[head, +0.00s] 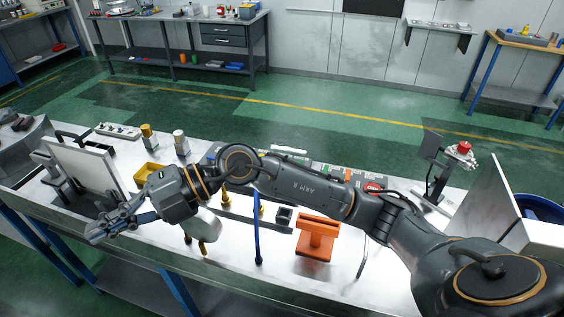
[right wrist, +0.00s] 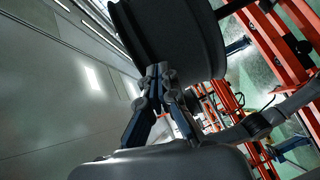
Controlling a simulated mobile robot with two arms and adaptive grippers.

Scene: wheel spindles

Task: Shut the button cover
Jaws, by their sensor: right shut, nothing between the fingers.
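A red button (head: 464,148) sits on a pale head at the right end of the workbench. A dark square plate (head: 431,145), which looks like the button's cover, stands raised on its left, leaving the red button exposed. How the plate is hinged is too small to tell. My right gripper (head: 100,234) is at the far left of the bench, far from the button, near its front edge. Its fingers are together and empty. They also meet at the tips in the right wrist view (right wrist: 160,72). My left gripper is not in view.
My right arm spans the bench from right to left. Below it stand an orange block (head: 317,235) and a blue rod (head: 257,230). A grey panel (head: 90,163) stands at the left beside the gripper, with a yellow bin (head: 149,173) nearby. A light panel (head: 492,205) stands at the right.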

